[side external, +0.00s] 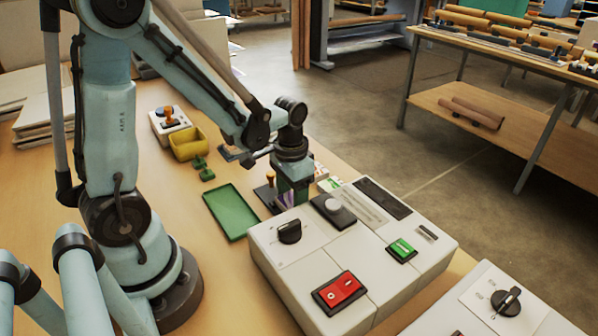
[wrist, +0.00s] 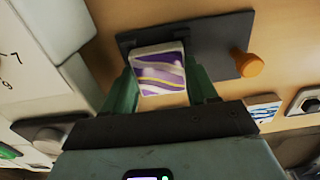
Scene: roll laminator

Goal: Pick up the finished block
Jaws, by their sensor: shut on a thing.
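The finished block is a small white piece with purple and yellow wavy stripes. In the wrist view the block (wrist: 160,74) sits between the two green fingers of my gripper (wrist: 162,92), which are shut on its sides. Behind it in that view is a dark plate (wrist: 205,48) with an orange knob (wrist: 249,65). Whether the block touches the plate is unclear. In the side external view my gripper (side external: 288,199) points down behind the laminator (side external: 350,250), beside the dark plate (side external: 266,197). Only a sliver of purple shows there between the fingers.
An empty green tray (side external: 222,208) lies left of my gripper. A yellow bin (side external: 188,146), small green pieces (side external: 203,168) and a white box with an orange-handled stamp (side external: 169,123) stand farther back. The white laminator with knobs and switches is close in front.

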